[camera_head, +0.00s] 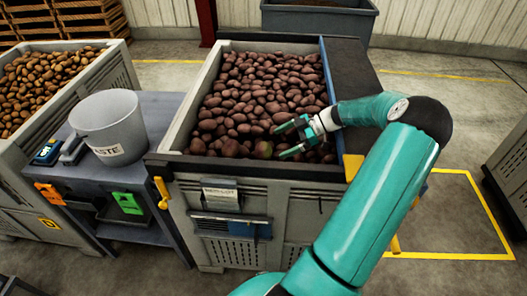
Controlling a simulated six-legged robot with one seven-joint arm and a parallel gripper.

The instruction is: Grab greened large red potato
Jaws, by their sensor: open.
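Many red-brown potatoes (262,88) fill a large grey crate (205,83) in the middle of the view. One potato with a greenish patch (263,149) lies near the crate's front edge, a little left of my gripper. My gripper (284,140) reaches in from the right, low over the potatoes, with its two green fingers spread and pointing left. The greenish potato lies just beyond the fingertips. Nothing shows between the fingers except potatoes beneath them. I cannot tell whether the fingers touch any. Part of the pile at the right is hidden by my arm.
A grey bucket with a waste label (107,127) stands on a side table (165,135) left of the crate. A second crate (115,68) holds pale potatoes at the far left. A dark bin (320,20) stands behind. The crate's front wall (250,172) is close to my gripper.

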